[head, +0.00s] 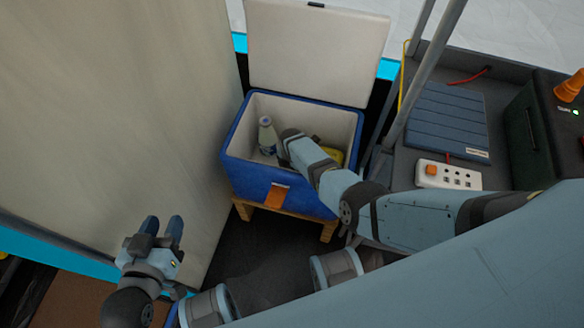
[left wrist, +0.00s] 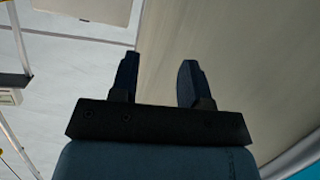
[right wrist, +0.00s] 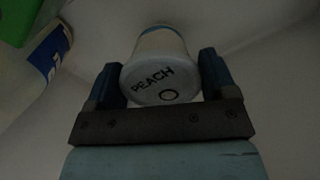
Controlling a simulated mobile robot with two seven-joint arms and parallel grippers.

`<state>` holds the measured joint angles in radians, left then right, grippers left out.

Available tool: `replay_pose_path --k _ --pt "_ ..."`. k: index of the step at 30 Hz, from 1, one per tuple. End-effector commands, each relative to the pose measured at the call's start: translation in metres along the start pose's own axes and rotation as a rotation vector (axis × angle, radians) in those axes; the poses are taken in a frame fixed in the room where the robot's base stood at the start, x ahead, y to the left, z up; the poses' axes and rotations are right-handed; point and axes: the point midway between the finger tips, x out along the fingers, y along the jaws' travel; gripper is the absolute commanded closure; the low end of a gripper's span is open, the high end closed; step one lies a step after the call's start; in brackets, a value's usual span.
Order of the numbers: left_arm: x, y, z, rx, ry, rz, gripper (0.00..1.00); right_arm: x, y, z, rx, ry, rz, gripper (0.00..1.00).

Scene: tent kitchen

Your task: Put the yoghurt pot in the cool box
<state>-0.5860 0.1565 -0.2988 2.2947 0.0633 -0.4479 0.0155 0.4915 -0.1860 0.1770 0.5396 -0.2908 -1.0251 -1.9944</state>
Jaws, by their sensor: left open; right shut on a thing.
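The blue cool box (head: 240,170) stands with its pale lid (head: 318,60) open. My right arm reaches down into it, and its gripper (right wrist: 158,72) is shut on the yoghurt pot (right wrist: 160,80), a white pot marked PEACH, in the right wrist view. Pale box walls surround the pot there; whether it touches the floor I cannot tell. In the head view the pot is hidden by my arm. My left gripper (head: 162,226) is open and empty, left of the box and well apart from it; it also shows in the left wrist view (left wrist: 158,65).
Inside the box are a white bottle (head: 267,135) at the left and a yellow item (head: 333,155) at the right. A wooden stand (head: 290,218) bears the box. A grey counter with a power strip (head: 448,175) is at the right; a pale wall panel (head: 120,110) is at the left.

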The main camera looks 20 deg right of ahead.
Motion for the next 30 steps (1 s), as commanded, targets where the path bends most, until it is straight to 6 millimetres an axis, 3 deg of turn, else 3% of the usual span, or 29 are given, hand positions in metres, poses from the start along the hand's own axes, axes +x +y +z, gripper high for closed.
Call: replay_pose_path --k 17,24,25,27,30 --pt "0.002 0.004 -0.006 -0.007 0.049 0.016 0.57 0.009 0.000 0.000 0.000 0.000 0.000 0.49" --pt "0.002 0.007 -0.020 -0.009 0.092 0.026 0.57 0.011 0.000 0.000 0.001 0.000 0.000 0.49" --pt "0.002 0.007 -0.021 -0.008 0.095 0.026 0.57 0.011 0.000 0.000 0.001 0.001 0.000 0.18" --pt "0.003 0.007 -0.023 -0.007 0.100 0.026 0.57 0.011 0.000 0.000 0.001 0.000 0.000 0.01" --pt "0.004 0.007 -0.024 -0.006 0.101 0.026 0.57 0.011 0.000 0.000 0.000 0.000 0.000 0.00"
